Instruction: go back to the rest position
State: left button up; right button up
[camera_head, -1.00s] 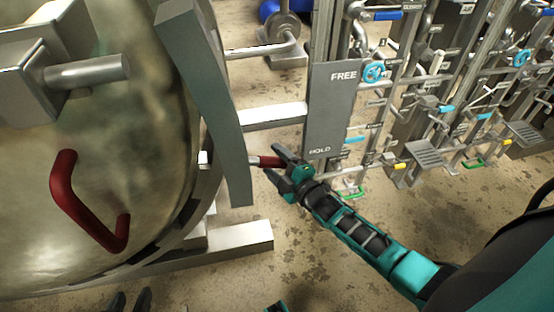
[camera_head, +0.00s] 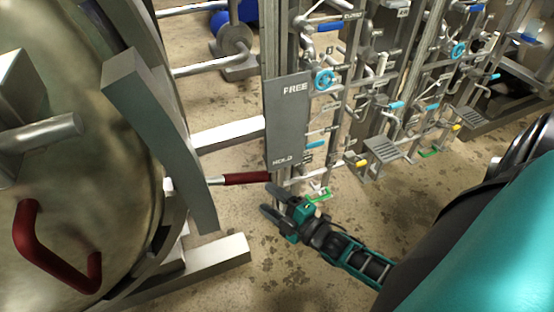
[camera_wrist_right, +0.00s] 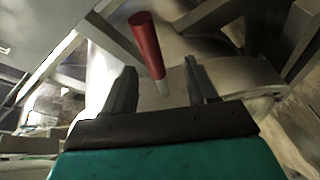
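My right gripper (camera_head: 268,198) is in the middle of the head view, its arm coming in from the lower right. Its two fingers are spread with nothing between them. Just beyond the fingertips is a lever with a red grip (camera_head: 241,178), which sticks out to the right from beside the big round vessel door (camera_head: 85,190). The right wrist view shows the red grip (camera_wrist_right: 147,45) ahead of the parted fingers, apart from them as far as I can tell. My left gripper is not in view.
A grey plate marked FREE and HOLD (camera_head: 288,118) stands behind the lever. The door has a red handle (camera_head: 45,250). Pipe racks with a blue handwheel (camera_head: 323,79) and steps (camera_head: 382,149) fill the right. Bare floor (camera_head: 225,215) lies around the gripper.

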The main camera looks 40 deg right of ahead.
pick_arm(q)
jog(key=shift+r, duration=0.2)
pick_arm(e)
jog(key=shift+s+d+r, duration=0.15)
jog(key=shift+s, duration=0.7)
jog(key=s+a+r+m+g, duration=0.3)
jog(key=s+a+m+g, duration=0.3)
jog(key=a+m, duration=0.6)
pick_arm(q)
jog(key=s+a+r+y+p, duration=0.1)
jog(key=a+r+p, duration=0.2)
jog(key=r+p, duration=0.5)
jog(key=p, duration=0.4)
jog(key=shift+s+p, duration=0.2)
jog(key=shift+p, duration=0.1)
pick_arm(e)
notch_tip(320, 180, up, 9)
jog(key=s+d+h, duration=0.1)
jog(key=d, duration=0.1)
jog(key=shift+s+d+m, duration=0.35)
jog(key=shift+s+m, duration=0.05)
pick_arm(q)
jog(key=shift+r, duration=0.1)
pick_arm(e)
jog(key=shift+f, duration=0.1)
